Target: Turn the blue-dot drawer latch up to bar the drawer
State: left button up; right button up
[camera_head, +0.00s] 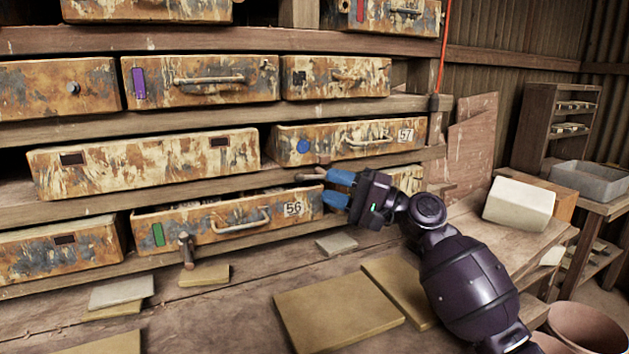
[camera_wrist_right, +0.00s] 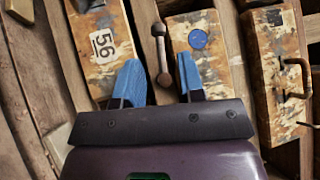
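The blue-dot drawer (camera_head: 350,140) sits in the middle shelf, marked with a blue dot and the number 57, and looks pushed in. Its latch (camera_head: 309,177) is a small metal bar on the shelf board just below, lying about sideways. In the right wrist view the latch (camera_wrist_right: 158,48) shows as a bar with knobbed ends. My right gripper (camera_head: 334,187) is open, its blue fingertips on either side of the latch's near end in the wrist view (camera_wrist_right: 158,64). I cannot tell whether they touch it. My left gripper is not in view.
Drawer 56 (camera_head: 230,219), with a green mark, stands out slightly below; another latch (camera_head: 187,250) stands in front of it. Tiles (camera_head: 338,305) lie on the bench. A white block (camera_head: 519,204) is at right. A red cord (camera_head: 445,45) hangs beside the shelf.

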aim_at(311, 178)
jog(key=x, duration=0.4)
jog(key=shift+w+a, duration=0.1)
jog(key=shift+a, duration=0.05)
grip_shut()
jog(key=shift+m+t, duration=0.3)
jog(key=shift+m, duration=0.2)
jog(key=shift+r+y, duration=0.2)
jog(key=shift+y, duration=0.1)
